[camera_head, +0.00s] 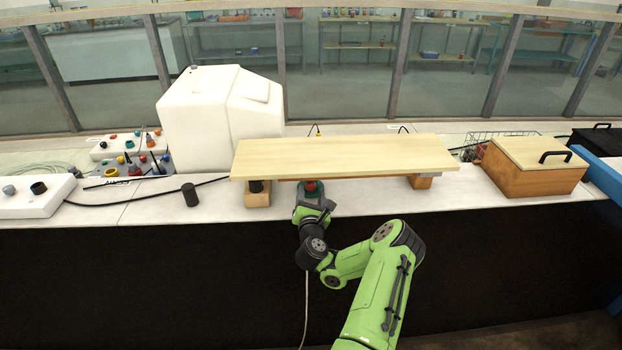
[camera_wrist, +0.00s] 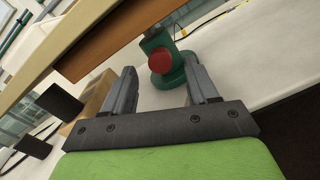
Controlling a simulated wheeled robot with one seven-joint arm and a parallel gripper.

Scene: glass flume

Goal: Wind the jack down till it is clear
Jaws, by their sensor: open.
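The jack is a small green body (camera_wrist: 185,72) with a red round knob (camera_wrist: 160,61) facing my gripper, standing on the white bench top. In the head view the jack (camera_head: 310,186) shows under the front edge of a pale wooden board (camera_head: 345,152). Whether its top touches the board cannot be told. My gripper (camera_head: 314,207) is at the bench's front edge, just before the jack. In the wrist view its two fingers (camera_wrist: 160,66) are open and apart, with the knob seen between and beyond them. Nothing is held.
The board rests on wooden blocks at left (camera_head: 257,200) and right (camera_head: 421,182). A white casing (camera_head: 215,115) stands behind left, a black cylinder (camera_head: 190,194) left. A lidded wooden box (camera_head: 530,170) stands right. Bare bench top lies between the right block and the box.

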